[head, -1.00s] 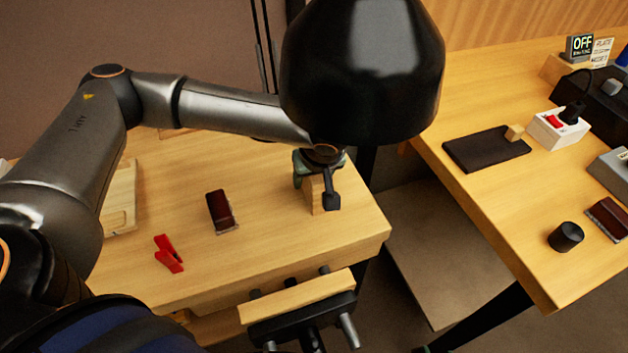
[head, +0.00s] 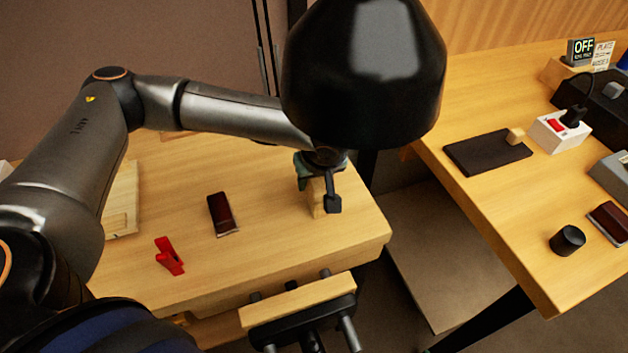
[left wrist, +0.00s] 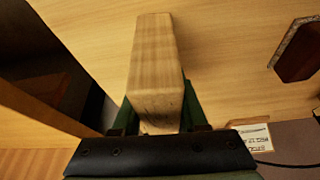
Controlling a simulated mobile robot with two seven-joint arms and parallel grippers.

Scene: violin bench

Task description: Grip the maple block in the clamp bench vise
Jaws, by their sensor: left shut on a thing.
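My left gripper (head: 322,178) is low over the right part of the bench top, shut on a pale maple block (head: 316,203). The block hangs below the wrist, close to the bench; I cannot tell whether it touches. In the left wrist view the block (left wrist: 155,65) sits between green fingers and points away from the camera. A dark rod with a blocky end partly covers it in the head view. The vise (head: 300,322), black with grey bars and a wooden jaw face (head: 297,300), is at the bench's front edge, apart from the block. My right gripper is not in view.
A large black dome (head: 365,75) hides the area above the wrist. On the bench lie a red clip (head: 169,257) and a dark brown block (head: 222,214). A second table (head: 490,215) stands right across a gap. The bench top between brown block and gripper is clear.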

